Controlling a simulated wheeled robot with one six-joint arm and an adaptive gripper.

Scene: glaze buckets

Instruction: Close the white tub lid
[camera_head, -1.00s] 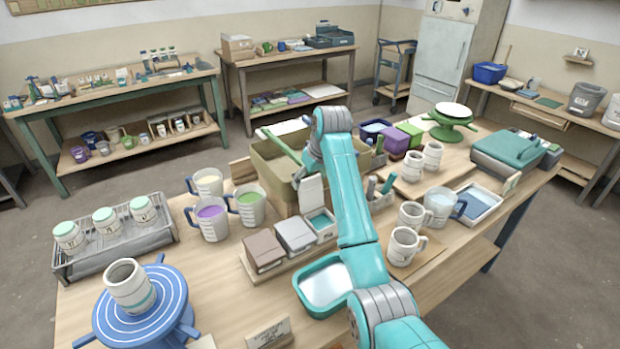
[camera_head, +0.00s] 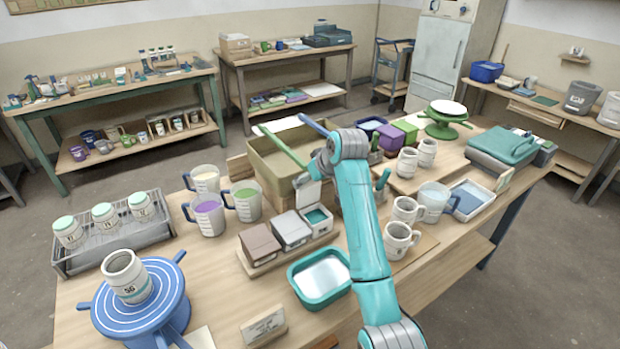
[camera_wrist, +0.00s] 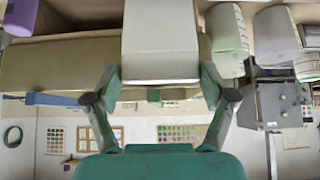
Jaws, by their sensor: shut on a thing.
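The white tub (camera_head: 318,228) is open, with teal contents showing, at the right end of a row of three tubs. Its white lid (camera_head: 307,194) stands raised at the tub's back edge, partly hidden by my arm. My gripper (camera_head: 314,176) is above the lid's top edge. In the wrist view, my gripper (camera_wrist: 160,88) has one finger on each side of a pale panel (camera_wrist: 160,38), which appears to be the lid, and is shut on it. The finger contact is mostly hidden in the head view.
A large tan bin (camera_head: 275,160) with a green stick stands just behind the tubs. Glaze jugs (camera_head: 208,213) stand to the left. A teal tray (camera_head: 320,279) lies in front, and mugs (camera_head: 400,240) stand to the right of my arm.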

